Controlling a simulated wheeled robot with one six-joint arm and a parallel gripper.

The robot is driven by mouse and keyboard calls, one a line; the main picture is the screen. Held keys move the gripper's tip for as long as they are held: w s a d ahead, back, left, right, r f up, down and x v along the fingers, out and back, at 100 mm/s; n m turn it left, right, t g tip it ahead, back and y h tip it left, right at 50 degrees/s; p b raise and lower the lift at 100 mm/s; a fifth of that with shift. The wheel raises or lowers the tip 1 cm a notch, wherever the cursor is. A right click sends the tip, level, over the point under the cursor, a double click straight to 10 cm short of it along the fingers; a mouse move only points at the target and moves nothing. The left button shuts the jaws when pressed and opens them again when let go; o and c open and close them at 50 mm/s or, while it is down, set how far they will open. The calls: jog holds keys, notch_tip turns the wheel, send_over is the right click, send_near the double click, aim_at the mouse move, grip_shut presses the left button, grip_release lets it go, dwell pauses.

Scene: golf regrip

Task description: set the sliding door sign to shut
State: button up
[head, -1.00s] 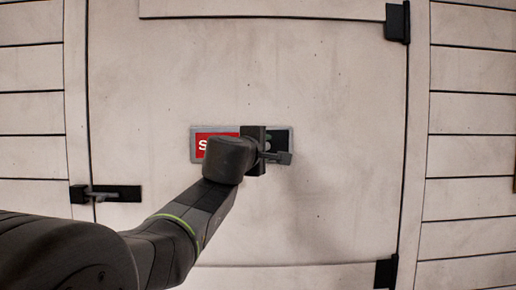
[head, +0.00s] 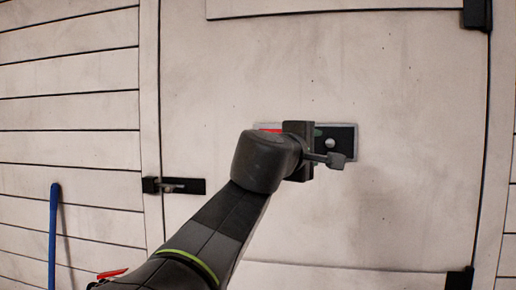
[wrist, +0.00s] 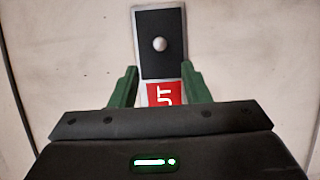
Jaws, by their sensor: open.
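The door sign is a grey-framed plate (head: 262,126) on the pale door. It has a red part (head: 270,130) on the left, mostly hidden behind my arm, and a dark slide panel (head: 346,141) with a round pale knob (head: 328,144) on the right. In the wrist view the dark panel (wrist: 160,22) with its knob (wrist: 160,44) is above, and the red part (wrist: 165,95) with a white letter is below. My gripper (wrist: 160,86) is open. Its green fingers straddle the red end, with the knob beyond the tips and nothing held.
A black door latch (head: 185,186) is at the left door edge. Black hinges (head: 477,14) are at the right edge. A blue pole (head: 54,235) leans by the plank wall at left. The door around the sign is flat and clear.

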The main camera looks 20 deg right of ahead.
aim_at(328, 144)
jog(key=v, duration=0.3)
jog(key=shift+s+a, duration=0.15)
jog(key=shift+a, duration=0.05)
jog(key=shift+d, duration=0.1)
jog(key=p+x, duration=0.1)
jog(key=x, duration=1.2)
jog(key=shift+w+d, duration=0.25)
jog(key=shift+d, duration=0.05)
jog(key=shift+a, duration=0.2)
